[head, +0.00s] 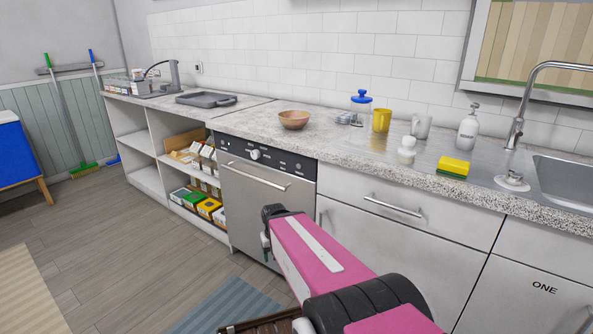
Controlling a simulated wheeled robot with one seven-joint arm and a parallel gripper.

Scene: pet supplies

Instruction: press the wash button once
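A dishwasher (258,205) with a silver door and a bar handle is built in under the counter. Its dark control panel (284,163) runs along the top with a round light knob (254,154) and several small buttons. Their labels are too small to read, so I cannot tell which one is the wash button. My pink and black arm reaches in from the bottom right, in front of the dishwasher's lower right part. A dark part at its far end is below and apart from the panel. I cannot make out any fingertips there.
The counter holds a wooden bowl (294,119), a blue-lidded jar (361,103), a yellow cup (381,120), a soap bottle (468,129) and a yellow sponge (453,167). Open shelves (147,142) stand left of the dishwasher. The floor at left is mostly clear.

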